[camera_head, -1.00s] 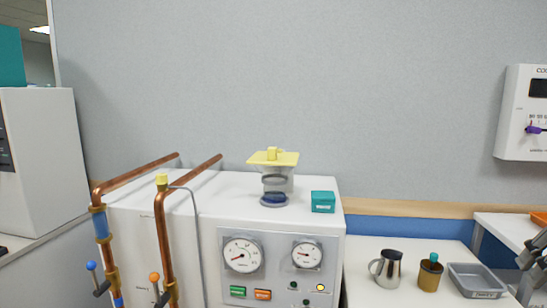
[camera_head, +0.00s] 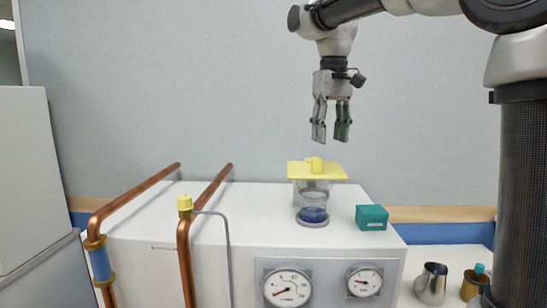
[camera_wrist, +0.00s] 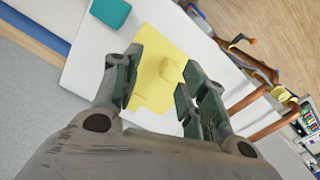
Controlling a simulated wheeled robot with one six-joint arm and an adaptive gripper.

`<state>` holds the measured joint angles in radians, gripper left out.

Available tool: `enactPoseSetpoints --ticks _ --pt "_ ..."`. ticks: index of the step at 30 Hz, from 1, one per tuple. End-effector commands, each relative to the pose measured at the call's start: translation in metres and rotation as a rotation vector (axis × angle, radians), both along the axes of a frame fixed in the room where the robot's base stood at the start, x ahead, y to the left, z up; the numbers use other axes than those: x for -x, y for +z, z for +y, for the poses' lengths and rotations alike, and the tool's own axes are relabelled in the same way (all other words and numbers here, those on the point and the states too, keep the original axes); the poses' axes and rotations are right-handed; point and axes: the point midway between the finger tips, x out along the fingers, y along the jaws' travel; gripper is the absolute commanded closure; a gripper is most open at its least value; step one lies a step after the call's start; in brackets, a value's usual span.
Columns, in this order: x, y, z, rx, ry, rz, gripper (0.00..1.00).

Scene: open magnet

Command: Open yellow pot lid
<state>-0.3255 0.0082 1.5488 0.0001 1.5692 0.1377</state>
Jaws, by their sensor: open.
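The yellow lid (camera_head: 302,170) is a flat square plate with a small knob (camera_head: 316,163) on top. It lies on a clear pot (camera_head: 313,194) with dark blue contents, standing on the white machine. My gripper (camera_head: 330,140) points down, open and empty, in the air above the lid, with a clear gap between the fingertips and the knob. In the wrist view the lid (camera_wrist: 155,95) and its knob (camera_wrist: 171,70) show between my open fingers (camera_wrist: 160,88).
A teal box (camera_head: 371,217) sits right of the pot on the white machine (camera_head: 250,200). Copper pipes (camera_head: 205,208) rise at the left. The wall is behind.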

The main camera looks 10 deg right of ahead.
Motion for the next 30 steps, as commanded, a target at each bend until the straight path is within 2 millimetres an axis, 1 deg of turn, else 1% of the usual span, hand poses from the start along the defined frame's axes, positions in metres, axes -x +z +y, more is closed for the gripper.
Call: enactPoseSetpoints --ticks 1,5,8,15,18,22,29,30 --pt "-0.005 0.001 0.005 0.003 0.006 0.008 0.57" --pt "-0.009 -0.002 0.01 0.006 0.009 0.017 0.57" --pt "-0.009 -0.016 0.01 0.007 0.009 0.018 0.57" --pt "-0.008 -0.056 0.01 0.007 0.009 0.018 0.57" --pt "-0.009 -0.068 0.01 0.006 0.009 0.017 0.57" --pt "-0.009 -0.075 0.01 0.005 0.009 0.015 0.57" --pt "-0.009 -0.075 0.01 0.005 0.009 0.014 0.57" --pt "-0.009 -0.075 0.01 0.005 0.009 0.014 0.63"
